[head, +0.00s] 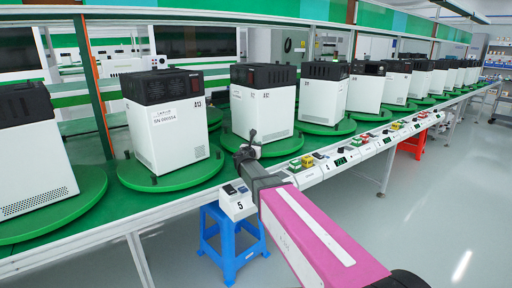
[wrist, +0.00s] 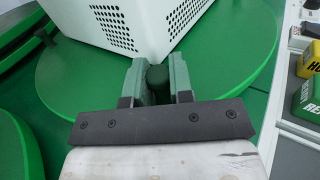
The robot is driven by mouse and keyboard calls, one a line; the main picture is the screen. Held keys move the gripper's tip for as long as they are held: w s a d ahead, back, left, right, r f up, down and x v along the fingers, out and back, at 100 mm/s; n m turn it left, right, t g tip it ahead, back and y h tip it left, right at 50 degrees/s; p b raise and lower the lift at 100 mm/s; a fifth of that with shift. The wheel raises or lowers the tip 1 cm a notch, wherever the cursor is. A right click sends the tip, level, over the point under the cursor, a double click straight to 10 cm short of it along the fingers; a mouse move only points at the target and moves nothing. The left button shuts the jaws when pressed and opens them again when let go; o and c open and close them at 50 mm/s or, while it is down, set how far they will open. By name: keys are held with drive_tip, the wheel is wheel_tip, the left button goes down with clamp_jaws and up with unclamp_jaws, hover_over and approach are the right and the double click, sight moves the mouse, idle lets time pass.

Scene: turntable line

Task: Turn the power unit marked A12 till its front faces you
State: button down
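A white power unit with a black top (head: 262,115) stands on a round green turntable (head: 298,151) beyond my gripper in the head view. It has small dark marks on its upper side, too small to read as A12. A vented lower corner of a white unit (wrist: 127,30) shows in the wrist view on its green turntable (wrist: 80,80). My gripper (head: 246,148) is low at the turntable's near edge. In the wrist view my gripper (wrist: 157,82) has its fingers close on both sides of a dark green peg (wrist: 157,76), seemingly touching it. The unit's base is just beyond the peg.
Similar units on turntables stand along the bench, including one to the left (head: 165,125). Small labelled boxes (head: 300,163) line the bench's front edge at right. A blue stool (head: 228,240) stands below the bench. The floor at right is clear.

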drive_tip(key=a, duration=0.2)
drive_tip(key=w+a, duration=0.2)
drive_tip(key=a, duration=0.1)
drive_tip(key=shift+a, duration=0.3)
drive_tip(key=shift+s+d, duration=0.1)
drive_tip(key=c, duration=1)
unclamp_jaws()
drive_tip(key=v, duration=1.1)
drive_tip(key=shift+c, duration=0.5)
